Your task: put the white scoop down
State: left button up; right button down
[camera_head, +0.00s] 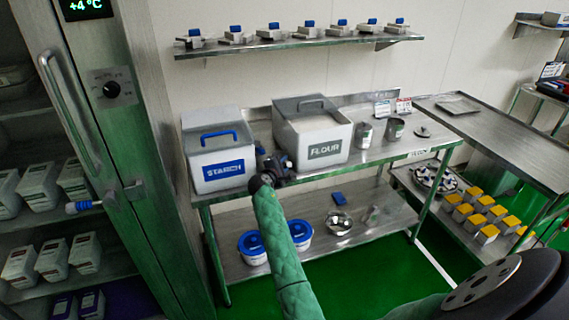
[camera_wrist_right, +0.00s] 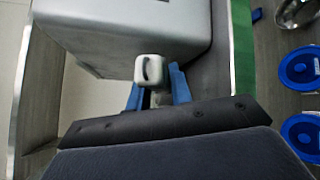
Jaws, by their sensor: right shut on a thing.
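My right gripper (camera_head: 277,167) is at the front of the steel table, between the starch bin (camera_head: 216,150) and the flour bin (camera_head: 312,130). In the right wrist view its blue fingers (camera_wrist_right: 156,92) are shut on the white scoop (camera_wrist_right: 150,69). Only a rounded pale end with a dark slot shows between the fingers. This end is close to a large grey bin; I cannot tell whether they touch. In the head view the scoop is hidden or too small to make out. My left gripper is not in view.
The steel table (camera_head: 366,153) is bare in front of the metal cups (camera_head: 395,129). The lower shelf holds blue-lidded tubs (camera_head: 252,245) and a metal bowl (camera_head: 339,222). A tall fridge (camera_head: 130,125) stands at left. A wall shelf (camera_head: 290,43) holds several blue-topped items.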

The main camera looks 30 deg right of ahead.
jog(key=c, duration=1.3)
grip_release()
jog(key=shift+f, duration=0.1)
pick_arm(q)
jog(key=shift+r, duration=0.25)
pick_arm(e)
jog(key=shift+o, duration=0.2)
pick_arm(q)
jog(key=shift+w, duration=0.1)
